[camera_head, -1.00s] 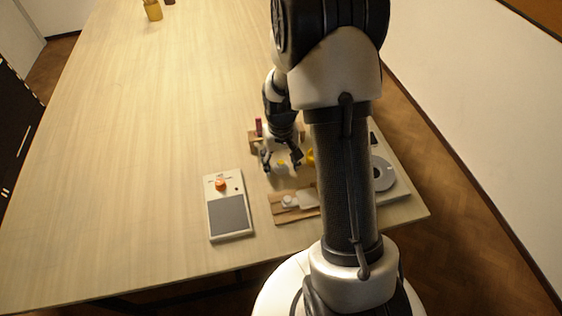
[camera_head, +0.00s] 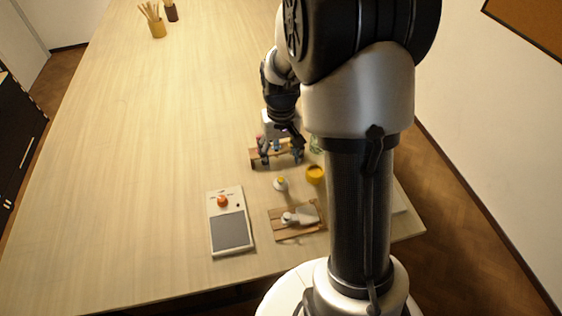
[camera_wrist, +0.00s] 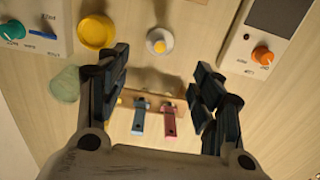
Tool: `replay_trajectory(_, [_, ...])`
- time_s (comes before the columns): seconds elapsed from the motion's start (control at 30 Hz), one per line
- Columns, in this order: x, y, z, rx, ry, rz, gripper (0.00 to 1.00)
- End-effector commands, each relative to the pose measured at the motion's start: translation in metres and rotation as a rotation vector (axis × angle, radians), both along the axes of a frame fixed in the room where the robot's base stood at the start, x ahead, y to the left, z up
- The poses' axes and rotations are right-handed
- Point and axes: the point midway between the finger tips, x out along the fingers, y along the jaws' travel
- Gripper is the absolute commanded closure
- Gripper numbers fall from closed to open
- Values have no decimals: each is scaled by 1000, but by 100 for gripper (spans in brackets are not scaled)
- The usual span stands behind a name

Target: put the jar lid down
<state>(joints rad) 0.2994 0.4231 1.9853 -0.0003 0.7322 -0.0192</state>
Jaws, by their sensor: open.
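The jar lid (camera_head: 280,184) appears to be the small white round piece with a yellow knob. It sits on the bare table, knob up, left of a yellow cup (camera_head: 315,174). The lid also shows in the wrist view (camera_wrist: 160,42), beyond my fingertips and touching neither finger. My gripper (camera_head: 281,154) is open and empty, above a small wooden rack (camera_head: 254,159) on the far side of the lid. In the wrist view my gripper's fingers (camera_wrist: 158,88) are spread wide, with the rack's blue and red pieces below them.
A device with an orange knob (camera_head: 229,222) lies front left. A wooden board (camera_head: 284,233) with a white-and-grey item lies in front of the lid. A greenish clear vessel (camera_wrist: 66,84) stands near the rack.

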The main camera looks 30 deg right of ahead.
Motion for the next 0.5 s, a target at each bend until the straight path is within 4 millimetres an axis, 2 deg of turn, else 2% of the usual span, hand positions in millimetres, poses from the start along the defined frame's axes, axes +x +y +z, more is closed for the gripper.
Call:
replay_trajectory(0.17, [-5, 8, 26, -7, -24, 15, 40])
replay_trajectory(0.27, [-17, 25, 59, -19, -65, 44, 40])
replay_trajectory(0.4, [-50, 55, 112, -36, -145, 99, 40])
replay_trajectory(0.5, [-80, 75, 141, -46, -201, 138, 40])
